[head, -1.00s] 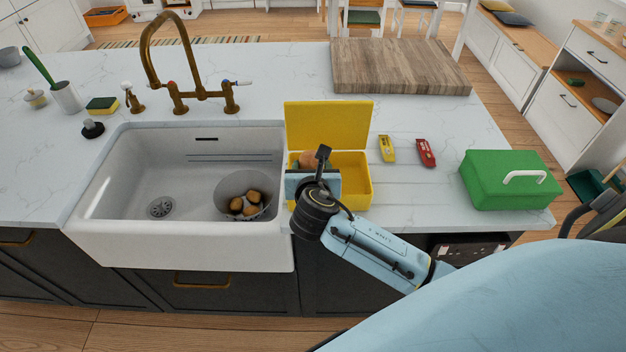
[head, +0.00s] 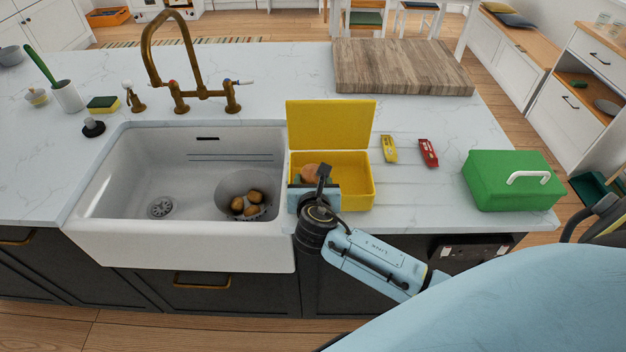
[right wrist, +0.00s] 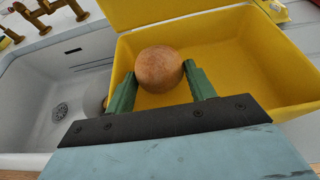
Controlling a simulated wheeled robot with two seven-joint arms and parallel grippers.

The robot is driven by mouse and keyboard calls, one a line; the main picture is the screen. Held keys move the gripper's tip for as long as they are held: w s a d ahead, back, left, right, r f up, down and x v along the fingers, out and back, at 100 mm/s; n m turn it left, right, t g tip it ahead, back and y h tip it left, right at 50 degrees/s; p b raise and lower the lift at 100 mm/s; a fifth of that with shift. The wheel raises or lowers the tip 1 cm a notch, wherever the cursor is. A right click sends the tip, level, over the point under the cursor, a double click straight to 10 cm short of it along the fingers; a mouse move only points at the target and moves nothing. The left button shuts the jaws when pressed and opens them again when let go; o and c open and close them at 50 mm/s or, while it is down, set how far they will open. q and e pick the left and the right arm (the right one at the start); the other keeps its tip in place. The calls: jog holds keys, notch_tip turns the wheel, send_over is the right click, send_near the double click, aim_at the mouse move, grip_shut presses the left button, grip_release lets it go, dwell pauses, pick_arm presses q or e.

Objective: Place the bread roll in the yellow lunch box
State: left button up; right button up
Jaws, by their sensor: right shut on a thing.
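The yellow lunch box (head: 358,198) stands open on the counter just right of the sink, its lid (head: 331,124) raised at the back. My right gripper (head: 311,183) is over the left part of the box. It is shut on the round brown bread roll (head: 310,172). In the right wrist view the roll (right wrist: 158,68) sits between the two green fingers (right wrist: 161,92), over the inside of the yellow box (right wrist: 235,62). Whether the roll touches the box floor cannot be told. My left gripper is not in view.
The white sink (head: 110,212) holds a grey bowl (head: 262,184) with several brown round items. Yellow (head: 389,149) and red (head: 428,153) small objects lie right of the box. A green case (head: 500,192) stands farther right, and a wooden board (head: 400,68) lies behind.

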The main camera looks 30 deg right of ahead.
jog(key=o, duration=0.6)
jog(key=shift+s+f, duration=0.1)
jog(key=shift+f, duration=0.2)
jog(key=shift+c, duration=0.2)
jog(key=shift+o, duration=0.6)
jog(key=shift+a+f, duration=0.1)
jog(key=shift+f, duration=0.05)
jog(key=shift+r, duration=0.3)
jog(key=r+p+v, duration=0.1)
jog(key=v, duration=1.1)
